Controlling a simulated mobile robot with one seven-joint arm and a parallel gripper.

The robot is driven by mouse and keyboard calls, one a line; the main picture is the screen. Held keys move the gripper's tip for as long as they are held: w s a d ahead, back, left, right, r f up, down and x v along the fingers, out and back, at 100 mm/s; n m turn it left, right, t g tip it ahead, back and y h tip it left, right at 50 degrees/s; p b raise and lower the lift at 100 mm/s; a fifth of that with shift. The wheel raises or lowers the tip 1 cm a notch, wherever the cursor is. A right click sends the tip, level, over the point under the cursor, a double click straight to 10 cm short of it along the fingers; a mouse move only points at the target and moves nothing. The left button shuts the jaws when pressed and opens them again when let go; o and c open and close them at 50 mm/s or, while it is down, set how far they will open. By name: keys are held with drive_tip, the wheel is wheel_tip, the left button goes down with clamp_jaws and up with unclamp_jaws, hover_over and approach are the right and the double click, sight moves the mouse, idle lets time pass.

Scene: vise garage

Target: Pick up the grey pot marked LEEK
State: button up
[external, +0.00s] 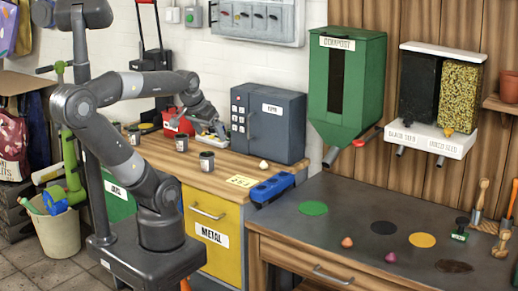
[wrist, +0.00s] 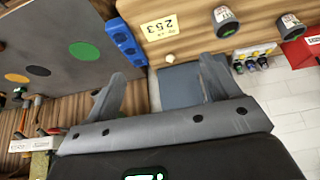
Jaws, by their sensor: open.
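Several small dark grey pots with pale labels stand on the wooden bench top. In the external view one pot (external: 206,161) is nearest the front, another pot (external: 181,144) is behind it, and a third pot (external: 134,136) is further left. Two pots show at the top of the wrist view, one (wrist: 226,22) near the note and one (wrist: 289,26) to its right. I cannot read LEEK on any label. My gripper (external: 212,128) is open and empty above the back of the bench, left of the grey cabinet. Its spread fingers (wrist: 162,68) show in the wrist view.
The grey cabinet (external: 268,122) stands right of my gripper. A tray of small bottles (wrist: 254,58) and a red container (external: 178,122) are close by. A yellow 253 note (external: 242,181) and a blue holder (external: 272,188) lie further forward. The dark table (external: 340,215) is on the right.

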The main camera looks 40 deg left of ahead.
drive_tip(key=w+a+r+n+y, duration=0.1)
drive_tip(key=w+a+r+n, duration=0.25)
drive_tip(key=w+a, duration=0.7)
drive_tip(key=n+g+y, duration=0.2)
drive_tip(key=n+g, duration=0.1)
drive_tip(key=n, duration=0.3)
hover_over(134, 130)
drive_tip(key=s+d, duration=0.2)
drive_tip(key=s, duration=0.1)
drive_tip(key=f, duration=1.3)
drive_tip(key=shift+w, duration=0.25)
drive_tip(key=x, duration=0.5)
drive_tip(key=shift+w+a+f, duration=0.1)
drive_tip(key=shift+w+f, duration=0.05)
drive_tip(key=shift+t, duration=0.3)
drive_tip(key=shift+x, duration=2.65)
drive_tip(key=shift+d+f, duration=0.1)
drive_tip(key=shift+d, duration=0.1)
drive_tip(key=shift+c, duration=0.5)
